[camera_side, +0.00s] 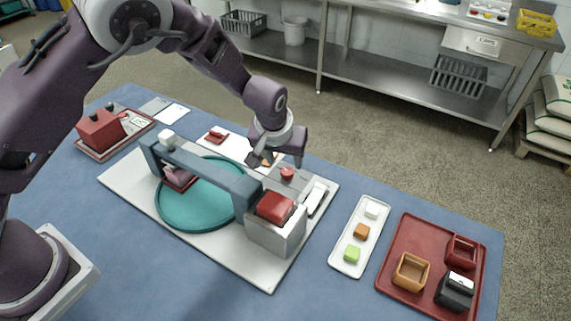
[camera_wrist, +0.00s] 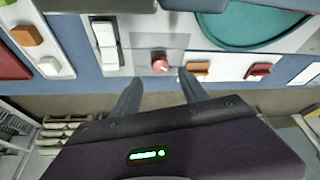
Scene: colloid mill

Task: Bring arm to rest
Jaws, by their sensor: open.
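My gripper (camera_side: 277,160) hangs above the far edge of the mill's white base plate (camera_side: 120,176), near a round red knob (camera_side: 287,173). In the wrist view my gripper (camera_wrist: 160,78) has its two fingers spread with nothing between them. The red knob (camera_wrist: 160,65) shows just beyond the fingertips, and I cannot tell how far apart they are in height. A white rocker switch (camera_side: 315,198) lies beside the knob; it also shows in the wrist view (camera_wrist: 105,42). The mill has a teal disc (camera_side: 200,212) under a grey-blue bridge (camera_side: 205,172).
A white tray (camera_side: 342,259) holds small white, orange and green blocks. A dark red tray (camera_side: 407,232) with square containers stands at the right. A red block on a tray (camera_side: 100,128) stands at the far left. A steel bench (camera_side: 400,85) stands behind the blue table.

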